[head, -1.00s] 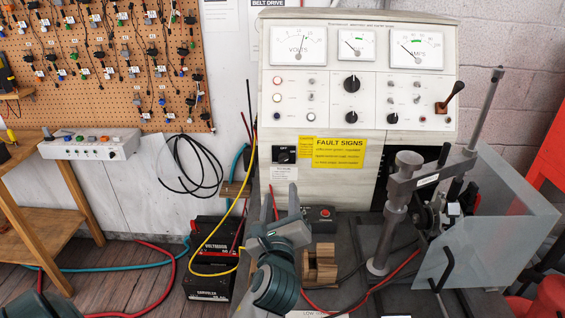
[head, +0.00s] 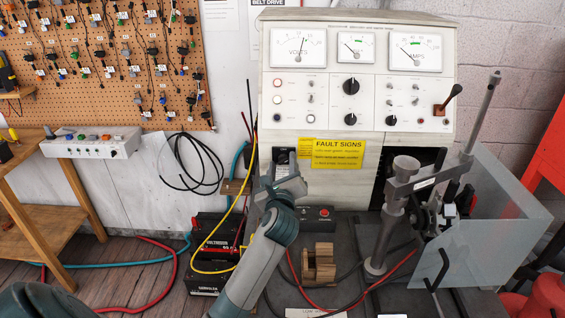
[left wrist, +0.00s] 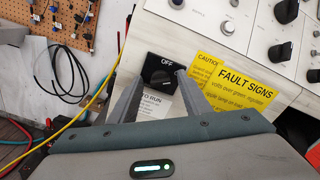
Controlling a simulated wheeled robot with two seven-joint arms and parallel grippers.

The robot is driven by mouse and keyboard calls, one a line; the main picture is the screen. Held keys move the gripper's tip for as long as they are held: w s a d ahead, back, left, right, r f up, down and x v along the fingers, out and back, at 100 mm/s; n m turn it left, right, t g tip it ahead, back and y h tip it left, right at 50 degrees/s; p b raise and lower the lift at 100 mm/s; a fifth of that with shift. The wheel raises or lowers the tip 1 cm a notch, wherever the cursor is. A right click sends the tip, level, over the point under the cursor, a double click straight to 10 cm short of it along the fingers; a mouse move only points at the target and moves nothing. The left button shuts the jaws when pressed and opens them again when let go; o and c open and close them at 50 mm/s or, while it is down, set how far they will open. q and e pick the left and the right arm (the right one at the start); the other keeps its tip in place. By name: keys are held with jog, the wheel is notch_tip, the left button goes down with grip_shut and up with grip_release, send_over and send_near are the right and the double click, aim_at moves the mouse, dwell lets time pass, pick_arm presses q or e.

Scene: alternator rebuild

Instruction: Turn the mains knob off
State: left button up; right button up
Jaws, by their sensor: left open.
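The mains knob (left wrist: 157,72) is a black rotary knob on a black plate marked OFF, low on the front of the white test bench. In the head view the knob is mostly hidden behind my left gripper (head: 281,168). My left gripper is open, its two fingers pointing at the knob. In the left wrist view the fingertips stand to the left and right of the knob, and I cannot tell whether they touch it. Which way the knob points is too small to tell. My right gripper is out of view.
A yellow FAULT SIGNS label (head: 338,153) is right of the knob. The bench panel (head: 420,105) with gauges and knobs is above. Batteries (head: 215,235) and a yellow cable (head: 243,215) are at the left. A wooden block (head: 318,262) and a clamp stand (head: 395,215) are on the bench top.

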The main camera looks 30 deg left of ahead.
pick_arm(q)
jog(key=shift+w+a, duration=0.15)
jog(key=shift+w, duration=0.05)
jog(key=c, duration=1.1)
jog(key=shift+o, duration=0.3)
